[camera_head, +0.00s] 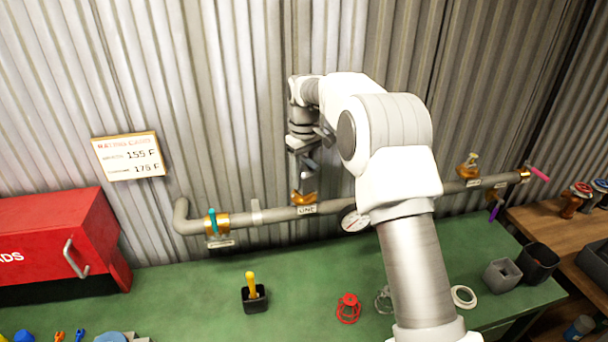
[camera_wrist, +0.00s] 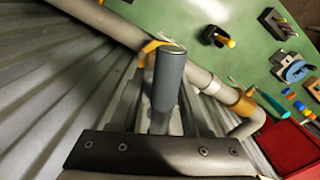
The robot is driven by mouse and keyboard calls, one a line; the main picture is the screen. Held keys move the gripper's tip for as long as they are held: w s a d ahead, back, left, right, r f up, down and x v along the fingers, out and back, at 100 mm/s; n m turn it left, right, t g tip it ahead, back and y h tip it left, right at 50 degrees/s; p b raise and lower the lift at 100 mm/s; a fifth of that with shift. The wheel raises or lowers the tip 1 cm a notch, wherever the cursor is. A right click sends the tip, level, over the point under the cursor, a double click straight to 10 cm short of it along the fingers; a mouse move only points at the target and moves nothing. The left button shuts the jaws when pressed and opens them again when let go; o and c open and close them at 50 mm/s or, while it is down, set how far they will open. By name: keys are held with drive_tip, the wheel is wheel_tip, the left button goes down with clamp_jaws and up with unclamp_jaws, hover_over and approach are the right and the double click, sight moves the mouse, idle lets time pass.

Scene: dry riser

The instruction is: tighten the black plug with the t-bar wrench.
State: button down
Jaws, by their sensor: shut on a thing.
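My gripper (camera_head: 302,150) is shut on a grey thing, which I take to be the t-bar wrench (camera_head: 307,174). It is held just above the middle brass fitting (camera_head: 304,198) on the wall pipe. In the wrist view a grey cylinder (camera_wrist: 169,82) sticks out past the dark gripper body, and the brass fitting (camera_wrist: 150,50) shows behind it. I cannot tell whether the wrench touches the fitting. I cannot make out the black plug; the wrench and gripper cover part of that fitting.
The grey pipe (camera_head: 275,215) runs along the corrugated wall, with a teal-handled valve (camera_head: 213,222) left and a gauge (camera_head: 353,218) right. On the green bench (camera_head: 190,290) stand a black holder (camera_head: 254,299) with a yellow-handled tool, a red cage (camera_head: 348,308) and a red box (camera_head: 60,235).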

sight(304, 156)
drive_tip(key=m+p, duration=0.1)
drive_tip(key=m, duration=0.2)
drive_tip(key=shift+r, duration=0.1)
drive_tip(key=shift+m+p, duration=0.45)
drive_tip(key=shift+m, duration=0.95)
drive_tip(key=shift+m+p, duration=0.5)
drive_tip(key=shift+m, duration=0.8)
drive_tip(key=shift+n, duration=0.6)
drive_tip(key=shift+r+p, duration=1)
drive_tip(key=shift+r, duration=3.65)
